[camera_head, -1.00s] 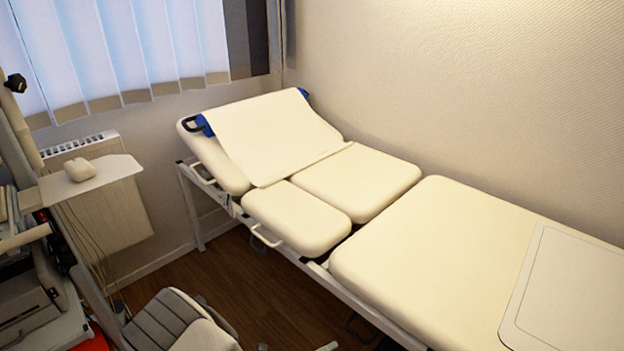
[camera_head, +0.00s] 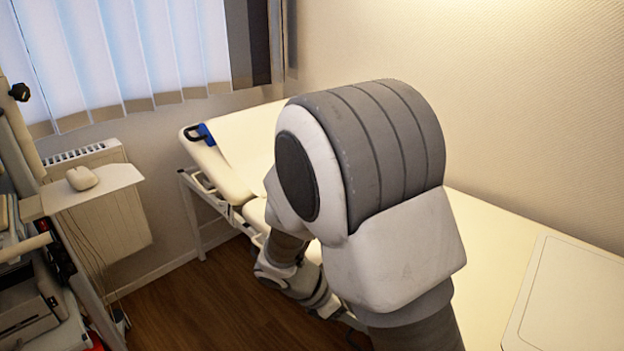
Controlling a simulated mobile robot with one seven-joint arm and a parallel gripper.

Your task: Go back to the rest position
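My arm fills the middle of the head view, with a large grey and white joint raised in front of the examination couch (camera_head: 490,240). A lower section of my arm reaches down to the left of that joint, beside the couch's near edge. My gripper cannot be made out, so whether it is open or shut does not show. The arm hides most of the couch's middle cushions.
A white flat panel (camera_head: 575,300) lies on the couch at the right. At the left stands an equipment cart (camera_head: 35,290) with a small shelf (camera_head: 110,185) bearing a white mouse-like object (camera_head: 82,178). A radiator (camera_head: 125,225) is behind it. Wooden floor (camera_head: 200,300) shows between cart and couch.

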